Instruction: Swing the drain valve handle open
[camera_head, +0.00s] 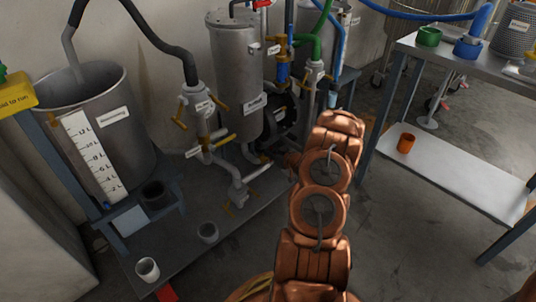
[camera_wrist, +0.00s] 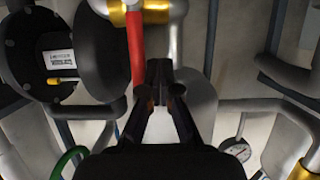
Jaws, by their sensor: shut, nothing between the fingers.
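In the wrist view a red lever handle (camera_wrist: 136,48) runs down from a brass valve body (camera_wrist: 150,10) on a steel pipe. My gripper (camera_wrist: 162,72) is shut and empty, its fingertips just right of the red handle's lower part; whether they touch it I cannot tell. In the head view my gripper is hidden behind my copper-coloured arm. Valves with yellow handles (camera_head: 226,139) stand on the pipework left of the arm. A small red handle (camera_head: 263,3) shows at the top. No readable label marks which one is the drain valve.
A steel cylinder (camera_head: 235,65) stands behind the pipes. A workbench (camera_head: 440,45) stands right. The wrist view shows close pipes and a gauge (camera_wrist: 237,150).

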